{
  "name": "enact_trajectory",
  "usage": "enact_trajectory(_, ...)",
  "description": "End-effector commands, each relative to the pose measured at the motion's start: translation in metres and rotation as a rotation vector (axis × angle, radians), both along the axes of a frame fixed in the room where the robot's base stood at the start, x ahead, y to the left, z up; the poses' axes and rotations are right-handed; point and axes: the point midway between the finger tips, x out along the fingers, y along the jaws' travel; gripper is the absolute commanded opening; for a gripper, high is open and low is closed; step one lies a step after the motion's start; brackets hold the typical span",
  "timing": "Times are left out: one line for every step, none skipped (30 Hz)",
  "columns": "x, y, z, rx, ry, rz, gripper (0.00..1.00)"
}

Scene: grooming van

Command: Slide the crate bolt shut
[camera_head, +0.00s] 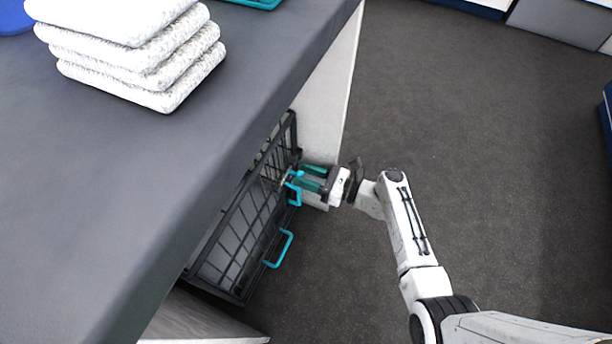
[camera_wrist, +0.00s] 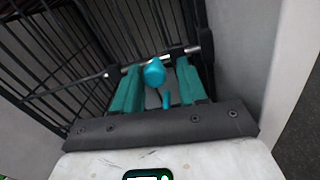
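The dark wire crate (camera_head: 233,234) sits under the counter, with its barred door facing my arm. Its bolt is a thin metal rod (camera_wrist: 107,74) running across the door edge, with a cyan knob (camera_wrist: 154,72) on it. In the head view the cyan bolt part (camera_head: 295,193) shows beside my fingers. My gripper (camera_head: 299,178) is at the door's far upper edge. In the wrist view its two teal fingers (camera_wrist: 156,80) stand apart on either side of the knob, with gaps visible. Whether either finger touches it cannot be told.
A cyan door handle (camera_head: 281,249) sticks out lower on the crate door. The grey counter (camera_head: 190,150) overhangs the crate and bears folded towels (camera_head: 140,55). A pale panel (camera_head: 325,100) stands just beyond the crate. The dark floor (camera_head: 480,180) to the right is clear.

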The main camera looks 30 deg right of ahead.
Motion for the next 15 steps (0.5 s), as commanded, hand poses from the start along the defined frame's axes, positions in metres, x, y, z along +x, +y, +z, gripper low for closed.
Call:
enact_trajectory(0.000,0.000,0.000,0.000,0.000,0.001,0.47)
enact_trajectory(0.000,0.000,0.000,0.000,0.000,0.001,0.50)
enact_trajectory(0.000,0.000,0.000,0.000,0.000,0.001,0.52)
enact_trajectory(0.000,0.001,0.000,0.001,0.000,0.002,0.52)
enact_trajectory(0.000,0.001,0.000,0.001,0.000,0.002,0.52)
enact_trajectory(-0.001,0.001,0.000,0.001,0.000,0.003,0.52)
enact_trajectory(-0.001,0.001,0.000,0.001,0.000,0.003,0.52)
enact_trajectory(-0.001,0.001,0.000,0.001,0.000,0.003,0.52)
enact_trajectory(-0.001,0.001,0.000,0.001,0.000,0.003,0.52)
enact_trajectory(-0.001,0.001,0.000,0.001,0.000,0.003,0.52)
enact_trajectory(-0.002,0.000,0.000,0.001,0.000,0.003,0.52)
enact_trajectory(-0.004,-0.002,0.000,0.001,0.002,0.003,0.52)
enact_trajectory(-0.006,-0.003,0.001,0.001,0.002,0.002,0.52)
enact_trajectory(-0.008,-0.006,0.001,0.001,0.002,0.000,0.52)
enact_trajectory(-0.012,-0.009,0.001,0.002,0.003,-0.001,0.52)
